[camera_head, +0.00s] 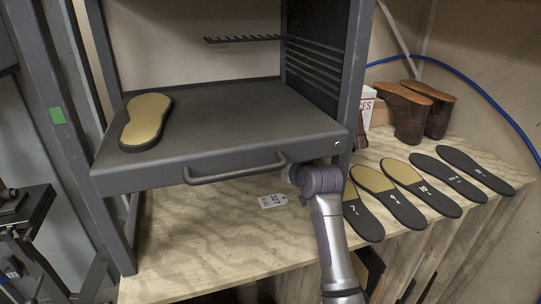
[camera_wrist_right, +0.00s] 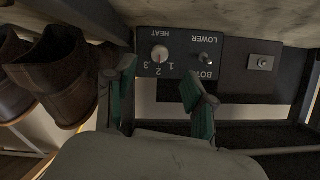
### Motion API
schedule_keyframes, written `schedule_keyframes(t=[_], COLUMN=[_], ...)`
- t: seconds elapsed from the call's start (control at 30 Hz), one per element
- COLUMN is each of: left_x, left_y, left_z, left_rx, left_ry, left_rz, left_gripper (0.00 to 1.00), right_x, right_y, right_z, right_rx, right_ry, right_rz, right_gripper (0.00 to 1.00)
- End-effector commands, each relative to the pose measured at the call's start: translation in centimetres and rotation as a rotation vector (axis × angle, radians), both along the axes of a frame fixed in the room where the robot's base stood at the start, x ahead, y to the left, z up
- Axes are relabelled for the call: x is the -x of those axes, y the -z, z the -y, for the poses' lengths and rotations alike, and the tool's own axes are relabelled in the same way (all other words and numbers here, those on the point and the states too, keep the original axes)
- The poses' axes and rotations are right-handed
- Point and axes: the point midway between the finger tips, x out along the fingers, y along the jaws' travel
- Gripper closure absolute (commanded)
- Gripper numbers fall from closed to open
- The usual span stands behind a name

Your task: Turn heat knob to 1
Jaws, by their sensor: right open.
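The heat knob (camera_wrist_right: 160,54) is a small round light-coloured knob on a dark control panel (camera_wrist_right: 147,39), seen upside down in the right wrist view. "HEAT" and the numbers 1, 2 and 3 are printed around it. I cannot tell which number it points to. My right gripper (camera_wrist_right: 158,78) is open, its two green-padded fingers spread to either side of the knob's position, apart from it and with nothing between them. In the head view my right arm reaches to the machine's right front post, and its gripper is hidden. My left gripper is not in view.
Beside the heat knob is a dark switch (camera_wrist_right: 204,57) marked "LOWER". Brown boots (camera_head: 408,112) stand right of the machine, close to the gripper in the wrist view. Several insoles (camera_head: 421,187) lie on the wooden bench. A drawer handle (camera_head: 235,172) juts from the machine's tray (camera_head: 220,125).

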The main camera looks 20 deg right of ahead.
Motion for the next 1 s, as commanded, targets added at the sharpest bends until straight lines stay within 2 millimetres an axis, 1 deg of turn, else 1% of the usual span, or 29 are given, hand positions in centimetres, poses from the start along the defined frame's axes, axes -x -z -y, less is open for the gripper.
schedule_keyframes(t=[0.17, 0.4, 0.6, 0.8, 1.0], left_x=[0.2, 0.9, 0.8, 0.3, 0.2], left_y=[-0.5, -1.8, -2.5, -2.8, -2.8], left_z=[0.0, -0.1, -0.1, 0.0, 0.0], left_rx=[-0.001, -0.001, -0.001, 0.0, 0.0], left_ry=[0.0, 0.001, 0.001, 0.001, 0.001], left_rz=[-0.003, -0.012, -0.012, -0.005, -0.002], left_gripper=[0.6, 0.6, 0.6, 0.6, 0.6], right_x=[-0.9, -3.9, -5.9, -6.8, -6.9], right_y=[0.2, 1.3, 2.3, 2.7, 2.9], right_z=[-0.1, -0.3, -0.4, -0.4, -0.5], right_rx=[-0.001, -0.002, -0.001, -0.001, 0.0], right_ry=[0.0, -0.001, -0.001, 0.0, 0.0], right_rz=[-0.002, -0.004, -0.003, 0.0, -0.001], right_gripper=[0.45, 0.45, 0.45, 0.45, 0.45])
